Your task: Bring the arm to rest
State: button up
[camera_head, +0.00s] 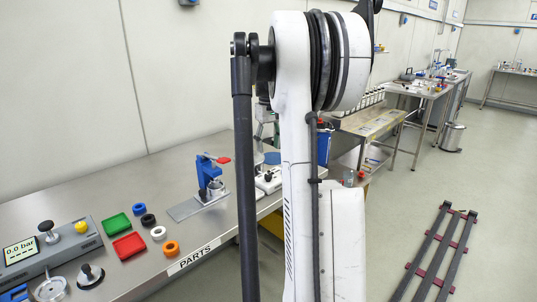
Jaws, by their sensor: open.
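My white arm (306,150) stands upright in the middle of the head view. A thick black-banded joint (340,60) is at its top, and a dark rod (243,170) runs down along its left side. The arm rises in front of the right end of the steel bench (120,185). My gripper is not in the picture, so its jaws and place cannot be seen.
The bench holds a blue press (209,177), green (117,223) and red (129,246) trays, several rings and a pressure panel (45,248). More benches stand behind. Dark floor rails (436,255) and a bin (453,137) are right. Floor between is clear.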

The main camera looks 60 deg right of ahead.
jog(key=shift+r, duration=0.2)
dwell(0.5)
jog(key=w+a+r+n+t+h, duration=0.1)
jog(key=a+r, duration=0.1)
jog(key=a, duration=1.3)
jog(key=w+a+r+n+t+h, duration=0.1)
jog(key=a+r+t, duration=0.1)
jog(key=a, duration=1.3)
jog(key=s+a+f+n+t, duration=0.1)
jog(key=s+a+f, duration=0.2)
jog(key=a, duration=0.5)
jog(key=s+a+f+n+t+y, duration=0.1)
jog(key=s+a+f, duration=0.2)
jog(key=s+a, duration=0.2)
jog(key=s+a+f+n+t+y, duration=0.1)
jog(key=s+a, duration=0.4)
jog(key=a, duration=0.6)
jog(key=shift+a+f+t, duration=0.2)
jog(key=shift+f+t, duration=0.4)
jog(key=shift+f, duration=0.3)
